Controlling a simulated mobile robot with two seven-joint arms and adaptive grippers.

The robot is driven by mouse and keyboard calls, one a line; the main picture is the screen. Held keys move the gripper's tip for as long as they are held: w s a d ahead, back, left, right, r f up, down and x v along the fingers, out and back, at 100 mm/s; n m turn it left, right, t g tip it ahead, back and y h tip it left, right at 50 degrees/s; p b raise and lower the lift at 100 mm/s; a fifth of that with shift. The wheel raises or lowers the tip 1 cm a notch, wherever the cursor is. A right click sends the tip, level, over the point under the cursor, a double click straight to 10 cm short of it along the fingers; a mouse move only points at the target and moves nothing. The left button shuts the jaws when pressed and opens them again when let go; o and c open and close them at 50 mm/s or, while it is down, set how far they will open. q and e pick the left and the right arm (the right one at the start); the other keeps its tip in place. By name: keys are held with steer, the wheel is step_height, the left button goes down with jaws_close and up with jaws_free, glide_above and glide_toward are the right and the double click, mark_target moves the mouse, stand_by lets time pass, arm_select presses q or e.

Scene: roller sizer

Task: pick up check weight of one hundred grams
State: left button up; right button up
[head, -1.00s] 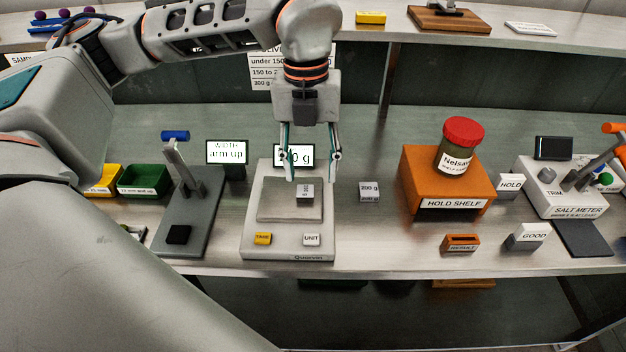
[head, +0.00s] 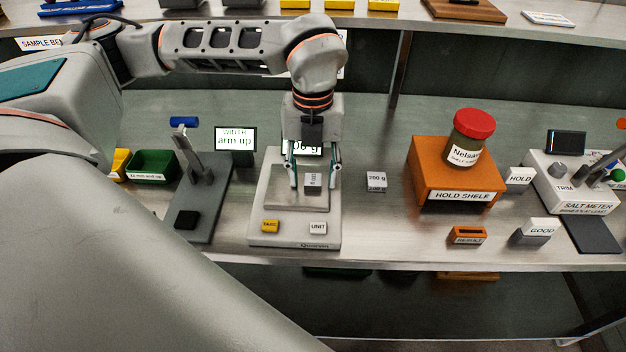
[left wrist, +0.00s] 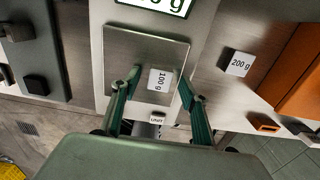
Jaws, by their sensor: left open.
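The check weight of one hundred grams (head: 313,181) is a small pale block on the steel pan of the scale (head: 257,226). In the left wrist view the weight (left wrist: 158,80) shows its "100 g" label. My left gripper (head: 314,186) is open above the pan. In the left wrist view its two green fingers (left wrist: 157,95) stand on either side of the weight, with a gap to each finger. I cannot tell how far above the pan the fingertips are. The scale display (head: 304,150) is partly hidden by the gripper. My right gripper is not in view.
A 200 g weight (head: 376,181) stands on the bench right of the scale. The orange hold shelf (head: 425,178) with a red-lidded jar (head: 466,150) is further right. A stand (head: 200,195) with a blue handle is left. Bench between scale and hold shelf is mostly clear.

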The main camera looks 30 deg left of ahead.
arm_select(q)
steer(key=c, duration=1.2)
jaws_close()
steer(key=shift+r, duration=0.2)
